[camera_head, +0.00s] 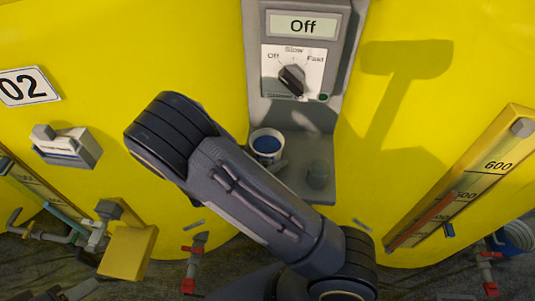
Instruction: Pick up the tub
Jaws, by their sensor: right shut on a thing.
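The tub (267,143) is a small white round container with a blue inside, upright at the grey bracket below the control box. My right arm crosses the middle of the view and hides the tub's lower side. A small grey part of my right gripper (279,165) shows beside the tub's lower right; the gripper is shut on the tub. Its fingertips are mostly hidden behind the arm. I cannot tell whether the tub touches the shelf. My left gripper is not in view.
The grey control box (294,70) reads "Off" and has a dial. Yellow tanks (200,50) fill the back. A level gauge (462,185) is at right, pipes with red fittings (188,285) below.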

